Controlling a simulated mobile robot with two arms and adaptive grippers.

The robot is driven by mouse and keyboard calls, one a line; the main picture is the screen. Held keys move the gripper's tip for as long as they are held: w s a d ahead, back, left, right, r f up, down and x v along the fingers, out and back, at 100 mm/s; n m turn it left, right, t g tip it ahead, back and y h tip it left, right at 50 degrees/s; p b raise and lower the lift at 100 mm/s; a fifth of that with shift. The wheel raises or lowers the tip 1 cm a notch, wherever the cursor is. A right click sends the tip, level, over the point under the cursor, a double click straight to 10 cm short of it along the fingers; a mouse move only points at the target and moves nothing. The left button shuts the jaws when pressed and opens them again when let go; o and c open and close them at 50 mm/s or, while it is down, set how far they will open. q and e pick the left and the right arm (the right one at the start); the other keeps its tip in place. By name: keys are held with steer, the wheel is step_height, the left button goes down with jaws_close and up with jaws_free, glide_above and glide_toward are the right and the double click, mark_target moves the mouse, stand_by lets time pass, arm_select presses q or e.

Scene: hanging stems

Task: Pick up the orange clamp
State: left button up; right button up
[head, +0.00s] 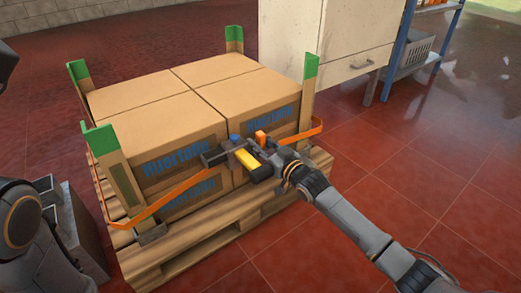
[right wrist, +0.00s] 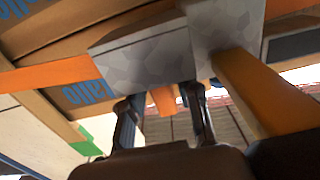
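An orange block (head: 261,137), which I take for the orange clamp, shows at the strap tensioner by the front corner of the stacked boxes. The tensioner also has a grey body, a yellow bar (head: 248,160), a blue part (head: 235,139) and a black cylinder. My right gripper (head: 274,162) is right at the tensioner. In the right wrist view its fingers (right wrist: 163,112) are apart below a grey metal block (right wrist: 150,58). An orange piece (right wrist: 162,100) shows between them, with gaps to the fingers. My left arm is at the left edge; its gripper does not show.
Several cardboard boxes (head: 185,85) stand on a wooden pallet (head: 215,235), with green-topped corner posts (head: 309,85). An orange strap (head: 165,200) runs around them. A pale cabinet (head: 330,45) and blue shelf (head: 400,50) stand behind. The red tiled floor at right is clear.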

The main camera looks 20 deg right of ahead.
jaws_close()
steer(key=shift+r, duration=0.1)
